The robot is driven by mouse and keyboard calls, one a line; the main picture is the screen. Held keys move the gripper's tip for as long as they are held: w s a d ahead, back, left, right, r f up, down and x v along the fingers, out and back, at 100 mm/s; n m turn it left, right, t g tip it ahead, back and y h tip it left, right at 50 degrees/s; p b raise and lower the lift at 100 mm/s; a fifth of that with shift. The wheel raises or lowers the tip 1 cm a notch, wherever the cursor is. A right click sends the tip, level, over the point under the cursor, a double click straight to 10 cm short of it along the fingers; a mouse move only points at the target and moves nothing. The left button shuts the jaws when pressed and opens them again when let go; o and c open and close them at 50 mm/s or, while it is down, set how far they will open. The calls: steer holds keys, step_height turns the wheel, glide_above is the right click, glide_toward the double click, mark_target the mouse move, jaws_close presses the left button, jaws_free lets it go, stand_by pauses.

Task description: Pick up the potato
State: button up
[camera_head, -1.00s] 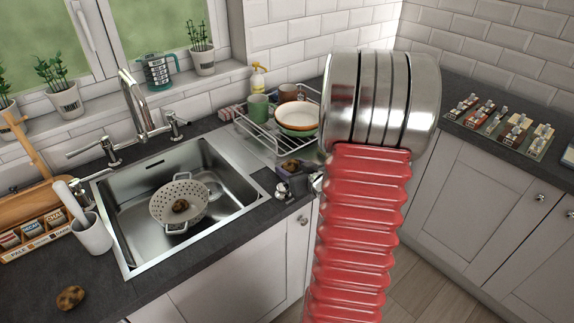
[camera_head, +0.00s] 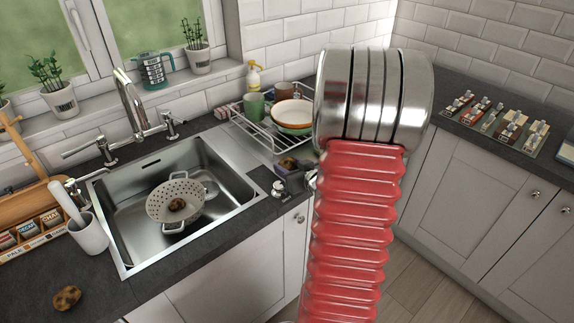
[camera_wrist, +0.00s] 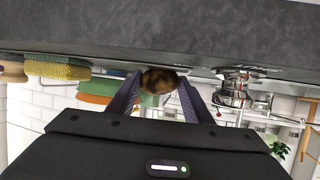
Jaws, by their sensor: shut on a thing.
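A brown potato (camera_head: 287,163) is between the fingers of my gripper (camera_head: 290,178), by the front of the dish rack and right of the sink. In the wrist view the potato (camera_wrist: 159,80) sits between the two dark fingertips of my gripper (camera_wrist: 159,86), which are shut on it. My arm hides part of the area right of the gripper. Whether the potato touches the worktop is hard to tell. A third potato (camera_head: 67,298) lies on the worktop at the front left.
The dish rack (camera_head: 250,137) with bowls and mugs stands just behind the gripper. The steel sink (camera_head: 222,203) and tall tap (camera_head: 131,105) are to the left. A white utensil pot (camera_head: 90,236) stands left of the sink. Small items (camera_head: 505,127) lie on the right counter.

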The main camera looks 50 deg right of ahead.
mark_target(290, 165)
steer(key=shift+r, duration=0.15)
steer(key=shift+r, duration=4.9)
